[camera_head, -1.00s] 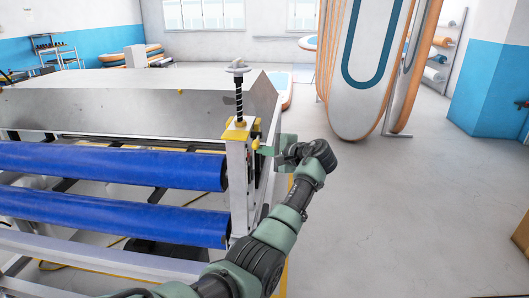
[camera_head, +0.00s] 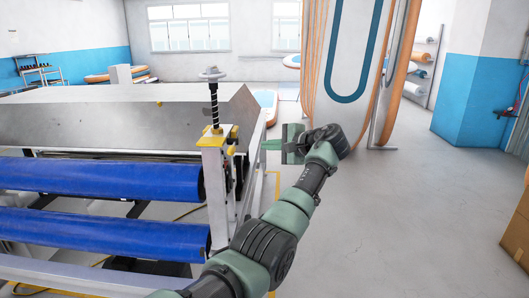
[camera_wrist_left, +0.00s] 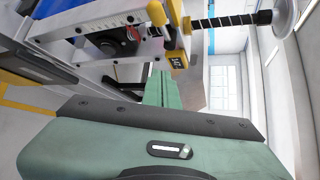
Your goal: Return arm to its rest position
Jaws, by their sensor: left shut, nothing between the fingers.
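My left arm reaches up from the bottom of the head view. Its green gripper (camera_head: 272,145) points left, just right of the machine's front corner post (camera_head: 217,190). The gripper is shut and empty. In the left wrist view the closed green fingers (camera_wrist_left: 160,88) point toward the machine's yellow fittings (camera_wrist_left: 160,15), and a gap appears to separate them. My right gripper is not in view.
The machine has two blue rollers (camera_head: 100,178) and a threaded spindle with a handwheel (camera_head: 212,74). Large boards (camera_head: 350,60) stand upright behind the arm. A cardboard box (camera_head: 518,225) is at the right edge. The grey floor (camera_head: 410,220) between is clear.

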